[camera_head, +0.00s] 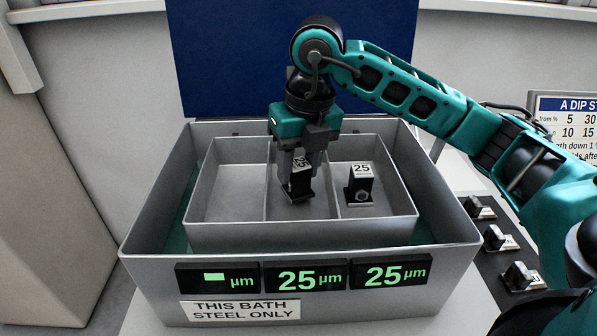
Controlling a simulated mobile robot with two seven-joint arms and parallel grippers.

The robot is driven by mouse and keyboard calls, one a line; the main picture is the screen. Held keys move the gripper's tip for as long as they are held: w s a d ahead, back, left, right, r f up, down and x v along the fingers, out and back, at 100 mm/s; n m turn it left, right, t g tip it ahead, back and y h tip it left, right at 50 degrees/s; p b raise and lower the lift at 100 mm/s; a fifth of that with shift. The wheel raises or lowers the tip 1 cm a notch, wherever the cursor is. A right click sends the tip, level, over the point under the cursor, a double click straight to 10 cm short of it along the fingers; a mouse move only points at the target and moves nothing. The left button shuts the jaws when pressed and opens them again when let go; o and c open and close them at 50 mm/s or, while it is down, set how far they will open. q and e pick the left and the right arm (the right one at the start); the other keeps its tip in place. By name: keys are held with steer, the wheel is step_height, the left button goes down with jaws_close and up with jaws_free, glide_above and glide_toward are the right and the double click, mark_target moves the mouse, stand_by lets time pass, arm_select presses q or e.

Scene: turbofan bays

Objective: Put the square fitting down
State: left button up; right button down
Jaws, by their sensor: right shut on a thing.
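My right gripper (301,160) reaches down into the middle compartment of the grey three-part tray (300,235). It is shut on a dark square fitting (299,187) with a white label, partly hidden by the fingers. The held fitting looks tilted and is low in the compartment; I cannot tell whether it touches the floor. Another dark fitting (360,190), with a white label reading 25, stands in the right compartment. The left compartment (230,190) is empty. My left gripper is not in view.
The tray sits in a larger grey bath (145,250) labelled "THIS BATH STEEL ONLY" (240,311). Its middle and right displays (305,278) read 25 µm; the left shows a green block. Several fittings (497,240) stand on a dark strip at right. A blue panel (235,60) rises behind.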

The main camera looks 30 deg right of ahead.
mark_target(306, 166)
steer(key=shift+f, duration=0.75)
steer(key=shift+f, duration=0.15)
steer(key=c, duration=0.6)
jaws_free()
steer(key=r, duration=0.3)
steer(key=s+r+p, duration=0.1)
steer(key=r, duration=0.6)
steer(key=shift+s+d+r, duration=0.15)
steer(key=shift+d+r, duration=0.2)
steer(key=shift+r, duration=0.05)
steer(key=shift+s+r+p, duration=0.15)
steer(key=shift+r+p, duration=0.25)
steer(key=shift+r, duration=0.3)
